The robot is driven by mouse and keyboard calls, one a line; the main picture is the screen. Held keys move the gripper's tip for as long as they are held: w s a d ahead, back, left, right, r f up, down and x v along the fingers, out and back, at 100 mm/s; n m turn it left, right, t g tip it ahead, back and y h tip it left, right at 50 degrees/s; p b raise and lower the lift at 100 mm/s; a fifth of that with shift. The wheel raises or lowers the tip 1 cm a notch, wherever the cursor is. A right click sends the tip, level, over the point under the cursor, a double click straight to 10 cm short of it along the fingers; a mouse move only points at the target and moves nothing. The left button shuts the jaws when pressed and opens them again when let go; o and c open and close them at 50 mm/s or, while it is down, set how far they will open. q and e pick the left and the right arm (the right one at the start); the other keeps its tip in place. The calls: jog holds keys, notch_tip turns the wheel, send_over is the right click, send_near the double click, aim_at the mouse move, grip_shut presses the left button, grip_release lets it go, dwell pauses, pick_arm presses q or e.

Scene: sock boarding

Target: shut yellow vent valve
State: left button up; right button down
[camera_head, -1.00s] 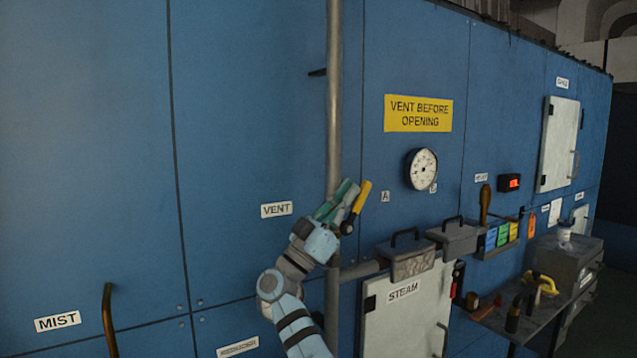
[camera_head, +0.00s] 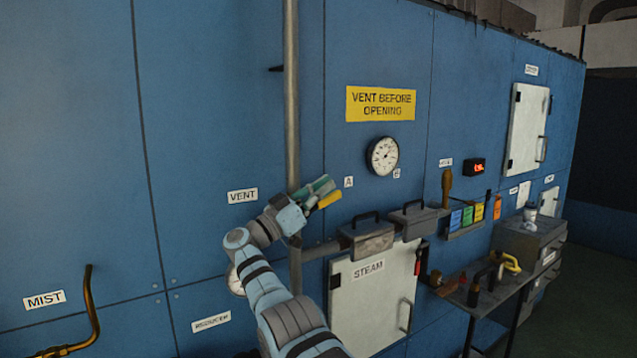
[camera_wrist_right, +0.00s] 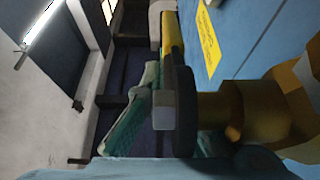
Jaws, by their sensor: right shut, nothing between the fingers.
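The yellow vent valve handle (camera_head: 329,200) lies nearly level, tilted slightly up to the right, beside the vertical grey pipe (camera_head: 291,90) and right of the VENT label (camera_head: 242,196). In the right wrist view the yellow lever (camera_wrist_right: 172,38) runs up from a dark hub, with a brass body (camera_wrist_right: 240,112) beside it. My right gripper (camera_head: 322,186), with green fingers, is shut with nothing between them. It is right at the lever, just above it in the head view; I cannot tell whether they touch. My left gripper is out of view.
A pressure gauge (camera_head: 383,156) and a yellow VENT BEFORE OPENING sign (camera_head: 381,104) are on the blue wall. Grey boxes (camera_head: 367,240) stand above the STEAM door (camera_head: 350,308). A tool shelf (camera_head: 480,292) is at the right; a brass pipe (camera_head: 94,310) is at lower left.

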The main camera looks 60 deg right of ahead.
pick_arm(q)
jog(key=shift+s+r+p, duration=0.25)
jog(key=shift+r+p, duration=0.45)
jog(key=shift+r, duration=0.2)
pick_arm(e)
jog(key=shift+s+d+f+t+y, duration=0.1)
jog(key=shift+d+f+t+y, duration=0.3)
jog(key=shift+y, duration=0.5)
